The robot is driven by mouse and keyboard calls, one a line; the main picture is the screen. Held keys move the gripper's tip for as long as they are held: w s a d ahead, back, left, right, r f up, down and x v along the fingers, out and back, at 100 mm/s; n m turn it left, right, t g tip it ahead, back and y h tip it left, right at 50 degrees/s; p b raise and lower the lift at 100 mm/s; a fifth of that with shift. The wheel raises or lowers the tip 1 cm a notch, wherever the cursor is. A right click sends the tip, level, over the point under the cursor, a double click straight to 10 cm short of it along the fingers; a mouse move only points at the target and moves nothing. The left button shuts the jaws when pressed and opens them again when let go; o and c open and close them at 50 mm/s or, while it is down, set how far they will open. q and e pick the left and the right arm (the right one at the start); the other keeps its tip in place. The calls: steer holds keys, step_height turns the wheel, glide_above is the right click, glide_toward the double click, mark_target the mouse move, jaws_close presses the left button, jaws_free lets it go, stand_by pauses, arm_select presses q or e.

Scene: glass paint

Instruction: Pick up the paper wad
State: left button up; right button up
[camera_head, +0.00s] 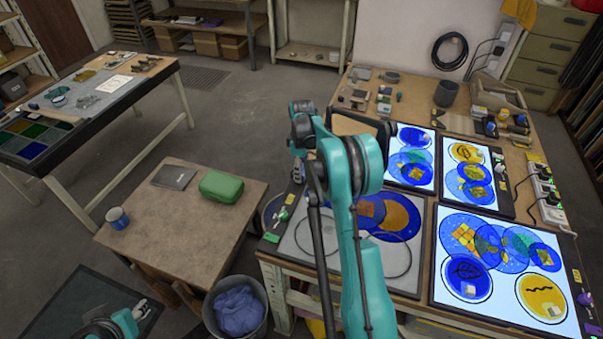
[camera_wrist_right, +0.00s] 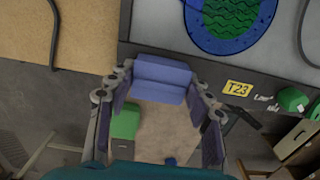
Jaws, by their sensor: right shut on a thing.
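The paper wad (camera_wrist_right: 162,80), a folded blue-violet pad, sits between the fingertips of my right gripper (camera_wrist_right: 160,92) in the right wrist view. The fingers are closed on its two sides and hold it above the floor and small table. In the head view my right arm reaches over the light table's left part, and the wad cannot be made out there. My left gripper (camera_head: 143,309) is low at the left in the head view, away from the wad; its finger opening is too small to tell.
A small brown table (camera_head: 165,212) bears a green case (camera_head: 221,187), a blue mug (camera_head: 117,217) and a dark notebook (camera_head: 174,177). A bin (camera_head: 212,315) with a crumpled blue liner stands before it. Lit glass panels (camera_head: 437,280) with painted discs cover the right worktable.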

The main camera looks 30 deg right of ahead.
mark_target(304, 171)
steer(key=shift+r, duration=0.55)
steer(key=r, duration=0.1)
steer(key=r+p, duration=0.1)
steer(key=s+r, duration=0.1)
steer(key=r, duration=0.1)
steer(key=shift+d+p, duration=0.25)
steer(key=shift+p, duration=0.1)
steer(key=s+d+r+p, duration=0.1)
steer(key=s+r, duration=0.2)
steer(key=s, duration=0.2)
steer(key=s+d+r+p, duration=0.1)
steer(key=s+d+r, duration=0.1)
steer(key=s, duration=0.3)
steer(key=shift+d+r, duration=0.3)
steer(key=shift+r, duration=0.15)
steer(key=shift+c, duration=0.7)
